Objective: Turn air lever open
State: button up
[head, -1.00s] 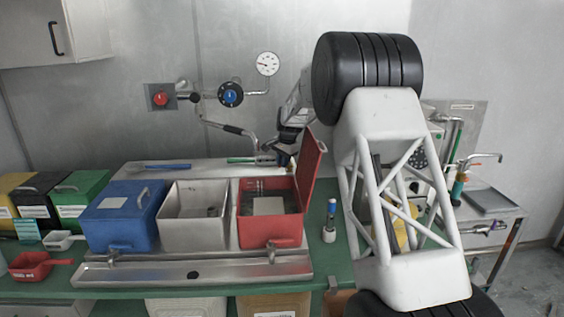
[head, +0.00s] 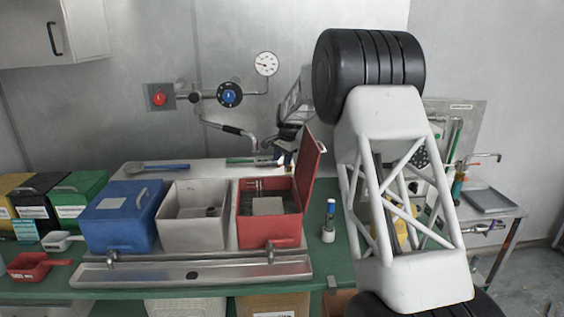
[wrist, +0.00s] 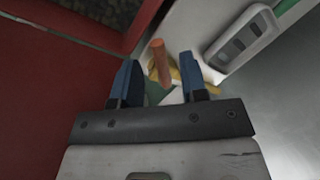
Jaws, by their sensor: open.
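My gripper (wrist: 158,68) is open, its two blue fingers spread apart in the wrist view. An orange-brown rod-like piece (wrist: 159,62) shows between the fingertips, with a yellow part (wrist: 184,72) behind it. I cannot tell whether the fingers touch it or whether it is the air lever. In the head view my gripper (head: 284,152) is small and partly hidden behind the open red lid. A dark-handled lever (head: 222,127) on a bent metal pipe is on the back wall, left of my gripper. It is apart from the gripper.
The red bin (head: 268,232) has its lid (head: 311,180) raised close to my gripper. A gauge (head: 266,64), blue knob (head: 229,95) and red knob (head: 159,98) are on the wall.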

notch_tip(320, 180, up, 6)
jog(key=shift+s+d+r, duration=0.2)
jog(key=shift+s+d, duration=0.25)
jog(key=shift+w, duration=0.1)
dwell(0.3)
jog(key=shift+w+a+g+h, duration=0.6)
jog(key=shift+w+g+h, duration=0.15)
jog(key=shift+g+h, duration=0.05)
jog(key=shift+w+a+g+h, duration=0.55)
jog(key=shift+w+g+h, duration=0.15)
jog(key=shift+g+h, duration=0.1)
jog(key=shift+f, duration=0.15)
jog(key=shift+s+d+f, duration=0.15)
jog(key=shift+f, duration=1.1)
jog(key=shift+s+d+f, duration=0.2)
jog(key=shift+f, duration=1)
jog(key=shift+s+d+f, duration=0.15)
jog(key=shift+f, duration=1.1)
grip_shut()
